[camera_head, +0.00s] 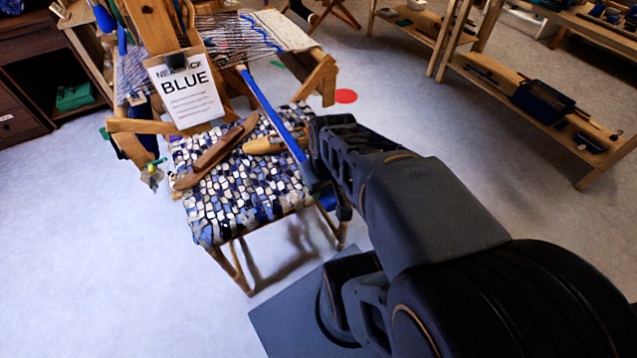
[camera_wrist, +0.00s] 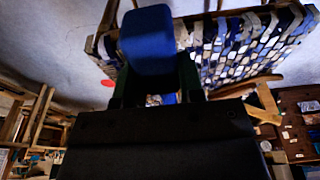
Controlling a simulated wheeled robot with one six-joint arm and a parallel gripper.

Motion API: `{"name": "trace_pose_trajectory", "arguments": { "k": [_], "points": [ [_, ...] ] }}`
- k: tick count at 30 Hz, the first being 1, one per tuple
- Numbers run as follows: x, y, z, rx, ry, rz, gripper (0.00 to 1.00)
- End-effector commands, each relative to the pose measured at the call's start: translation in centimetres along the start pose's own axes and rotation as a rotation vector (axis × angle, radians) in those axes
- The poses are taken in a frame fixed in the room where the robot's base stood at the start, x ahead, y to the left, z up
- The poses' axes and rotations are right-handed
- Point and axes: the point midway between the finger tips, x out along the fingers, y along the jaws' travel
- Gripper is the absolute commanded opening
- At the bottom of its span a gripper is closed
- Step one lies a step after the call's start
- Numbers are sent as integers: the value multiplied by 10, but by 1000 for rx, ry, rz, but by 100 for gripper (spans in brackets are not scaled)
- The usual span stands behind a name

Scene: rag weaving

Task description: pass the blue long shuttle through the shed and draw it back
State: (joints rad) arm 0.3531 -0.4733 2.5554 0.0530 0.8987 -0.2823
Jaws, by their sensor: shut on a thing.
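The blue long shuttle (camera_head: 272,112) is a long, thin blue bar. In the head view it slants from my gripper (camera_head: 325,188) up and left over the woven stool seat. Its far end is at the near right edge of the loom's warp (camera_head: 235,38); I cannot tell whether its tip is inside the shed. My gripper is shut on the shuttle's near end. In the wrist view the blunt blue end (camera_wrist: 151,42) fills the space between the dark fingers (camera_wrist: 155,85). The shed itself is too small to make out.
A stool (camera_head: 225,205) with a blue and white woven seat stands under the shuttle, with two wooden shuttles (camera_head: 215,152) (camera_head: 270,145) on it. A "BLUE" card (camera_head: 187,92) hangs on the loom's front.

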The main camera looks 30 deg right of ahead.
Motion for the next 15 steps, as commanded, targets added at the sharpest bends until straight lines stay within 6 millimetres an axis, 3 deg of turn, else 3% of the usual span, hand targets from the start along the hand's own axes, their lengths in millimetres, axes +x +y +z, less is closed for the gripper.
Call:
{"name": "trace_pose_trajectory", "arguments": {
  "k": [15],
  "points": [
    [-4, 0, 1, -1, 2, 0, 0]
  ]
}}
